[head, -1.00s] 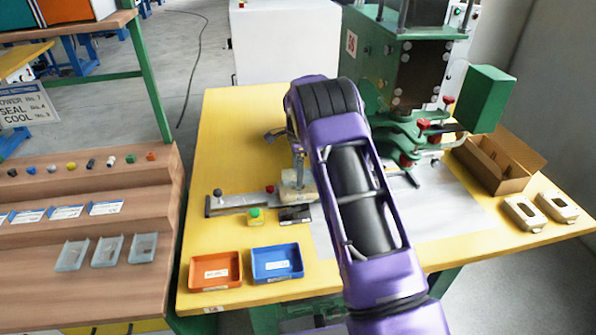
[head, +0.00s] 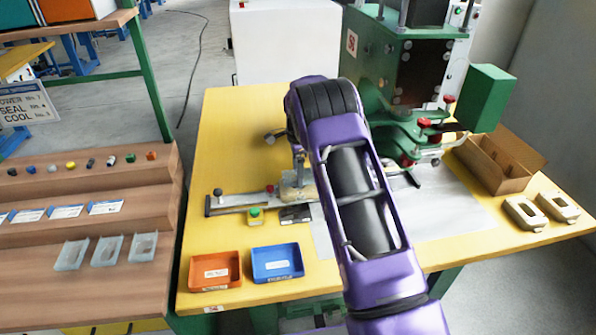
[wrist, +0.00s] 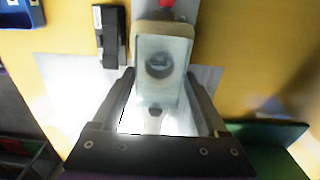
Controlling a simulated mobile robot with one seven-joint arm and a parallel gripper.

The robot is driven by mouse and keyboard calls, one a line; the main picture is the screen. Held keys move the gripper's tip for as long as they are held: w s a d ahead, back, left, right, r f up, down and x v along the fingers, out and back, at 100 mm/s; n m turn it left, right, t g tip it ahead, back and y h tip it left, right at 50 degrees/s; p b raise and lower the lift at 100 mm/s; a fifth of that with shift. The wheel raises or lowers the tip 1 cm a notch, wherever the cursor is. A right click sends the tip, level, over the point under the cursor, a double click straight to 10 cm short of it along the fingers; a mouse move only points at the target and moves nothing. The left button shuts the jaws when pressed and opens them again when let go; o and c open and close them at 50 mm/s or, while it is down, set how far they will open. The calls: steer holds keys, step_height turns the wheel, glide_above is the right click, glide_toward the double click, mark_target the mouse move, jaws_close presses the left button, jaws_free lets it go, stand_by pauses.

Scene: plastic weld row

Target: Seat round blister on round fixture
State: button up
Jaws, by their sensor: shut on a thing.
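The round blister (wrist: 161,82) is a clear, pale tray with a round recess. In the wrist view my gripper (wrist: 160,76) is shut on it, one black finger along each side. The beige round fixture (wrist: 164,27) shows as a rim past the blister's far end, so the blister lies over it. I cannot tell whether it is fully down. In the head view the fixture (head: 311,192) sits on the metal slide, and my arm hides much of the gripper and blister.
The green press (head: 425,75) stands behind, on the right. Two beige fixtures (head: 523,213) and a cardboard box (head: 503,180) are at the right. Several clear blisters (head: 105,250) lie on the left shelf.

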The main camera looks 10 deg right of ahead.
steer(key=shift+f+b, duration=0.65)
steer(key=shift+f, duration=0.55)
steer(key=o, duration=0.9)
steer(key=shift+c, duration=1.1)
step_height(320, 180, up, 7)
steer(key=p, duration=0.3)
steer(key=shift+p, duration=0.4)
steer(key=shift+r, duration=0.1)
